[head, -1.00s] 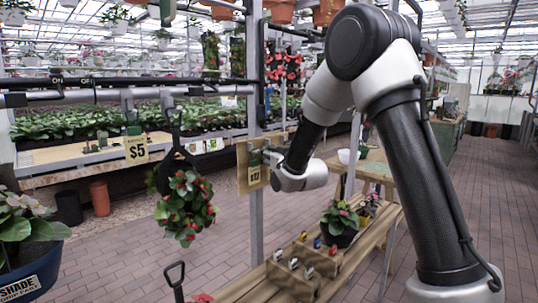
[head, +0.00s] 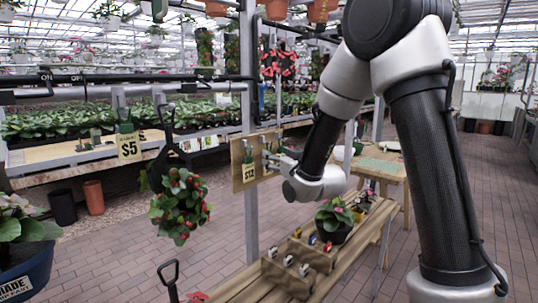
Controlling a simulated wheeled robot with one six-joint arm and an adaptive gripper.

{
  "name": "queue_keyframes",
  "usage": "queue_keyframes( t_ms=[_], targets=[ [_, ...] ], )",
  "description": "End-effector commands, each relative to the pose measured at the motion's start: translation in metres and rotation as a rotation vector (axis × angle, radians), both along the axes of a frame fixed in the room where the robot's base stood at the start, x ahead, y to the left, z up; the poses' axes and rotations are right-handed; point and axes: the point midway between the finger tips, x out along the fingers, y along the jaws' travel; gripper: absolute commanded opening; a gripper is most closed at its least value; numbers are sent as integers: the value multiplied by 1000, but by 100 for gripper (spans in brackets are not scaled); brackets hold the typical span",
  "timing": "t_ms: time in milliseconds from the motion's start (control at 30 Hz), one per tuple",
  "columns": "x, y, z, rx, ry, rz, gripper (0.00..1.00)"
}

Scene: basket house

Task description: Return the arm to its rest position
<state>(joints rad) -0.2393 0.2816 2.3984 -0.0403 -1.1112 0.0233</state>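My arm rises on the right of the head view and bends down to a wrist near the middle. My gripper (head: 271,157) is small and dark, in front of a wooden board (head: 237,174) with a "$12" tag (head: 248,171) fixed to the metal post. Whether its fingers are open or shut, and whether they touch the board, I cannot tell. A hanging basket of red flowers (head: 180,207) hangs from the rail to the left, apart from my gripper.
A wooden bench (head: 245,290) below holds small divided boxes (head: 292,264) and a potted plant (head: 334,220). A blue pot (head: 28,275) stands at the lower left. The brick floor (head: 480,180) on the right is clear.

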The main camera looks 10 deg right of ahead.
Motion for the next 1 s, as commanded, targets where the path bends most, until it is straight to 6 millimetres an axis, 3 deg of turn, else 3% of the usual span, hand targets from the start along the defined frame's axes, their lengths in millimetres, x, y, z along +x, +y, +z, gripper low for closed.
queue_keyframes(
  t_ms=[100,300,367,467,533,600,733,867,1000],
  targets=[
    [-19,-6,0,0,1,-1,60],
    [-34,-11,-11,-13,44,-2,60],
    [-36,-12,-29,-35,116,-4,60],
    [-48,-17,-80,-94,326,-10,60],
    [-68,-23,-118,-147,511,-15,60],
    [-97,-34,-139,-193,683,-23,60],
    [-162,-62,-147,-256,964,-53,60],
    [-241,-94,-125,-287,1204,-88,60],
    [-328,-122,-84,-282,1372,-129,60]
  ],
)
